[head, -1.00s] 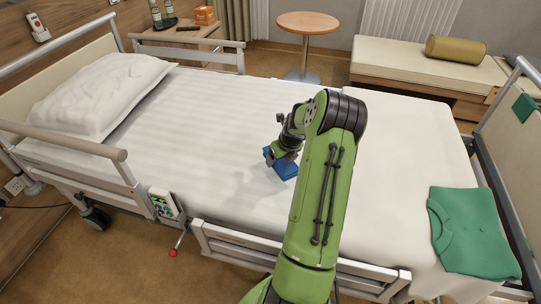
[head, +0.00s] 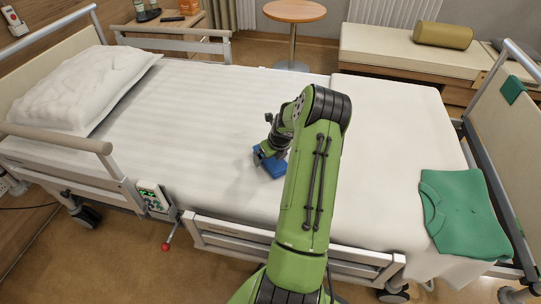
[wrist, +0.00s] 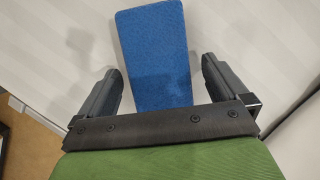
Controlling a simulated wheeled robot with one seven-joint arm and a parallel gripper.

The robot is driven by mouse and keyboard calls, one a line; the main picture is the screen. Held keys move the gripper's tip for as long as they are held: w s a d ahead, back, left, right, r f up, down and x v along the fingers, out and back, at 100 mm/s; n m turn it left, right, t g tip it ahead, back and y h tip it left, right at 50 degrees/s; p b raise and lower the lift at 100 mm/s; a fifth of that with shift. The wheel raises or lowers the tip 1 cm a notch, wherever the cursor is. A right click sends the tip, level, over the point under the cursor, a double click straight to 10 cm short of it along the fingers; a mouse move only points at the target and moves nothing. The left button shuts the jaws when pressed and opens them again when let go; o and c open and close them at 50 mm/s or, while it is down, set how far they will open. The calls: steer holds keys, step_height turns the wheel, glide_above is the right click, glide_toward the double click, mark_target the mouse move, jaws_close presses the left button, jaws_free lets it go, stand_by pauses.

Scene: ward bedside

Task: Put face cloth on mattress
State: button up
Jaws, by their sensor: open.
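The blue face cloth (head: 271,163) lies on the white mattress (head: 200,105) near the middle of the bed, partly hidden by my arm. In the wrist view the cloth (wrist: 155,55) is a flat blue rectangle on the white sheet. My gripper (head: 262,154) is low over the mattress at the cloth. In the wrist view my gripper (wrist: 158,75) is open, with one finger on each side of the cloth and gaps between fingers and cloth. I cannot tell whether the fingers touch the sheet.
A white pillow (head: 80,88) lies at the left end. A folded green garment (head: 460,212) lies at the right end. Side rails (head: 60,137) and a control panel (head: 152,197) edge the near side. A round table (head: 294,11) and a bench (head: 410,52) stand beyond the bed.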

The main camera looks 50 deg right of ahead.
steer(key=p+v, duration=0.4)
steer(key=v, duration=0.8)
steer(key=w+a+r+n, duration=0.1)
steer(key=a+r+n, duration=0.7)
steer(key=a+n, duration=0.25)
steer(key=w+a+r+n, duration=0.2)
steer(key=a+r+n, duration=0.65)
steer(key=a, duration=0.35)
steer(key=s+a+r+n+t+y, duration=0.1)
steer(key=s+a+r+n, duration=0.2)
steer(key=s+a+n, duration=1.2)
steer(key=n, duration=0.6)
steer(key=shift+a+r+y, duration=0.15)
steer(key=shift+a+y, duration=0.15)
steer(key=shift+a, duration=0.05)
step_height(320, 180, up, 10)
steer(key=p, duration=0.9)
steer(key=shift+r+p, duration=0.15)
steer(key=shift+p, duration=0.2)
steer(key=shift+c, duration=0.2)
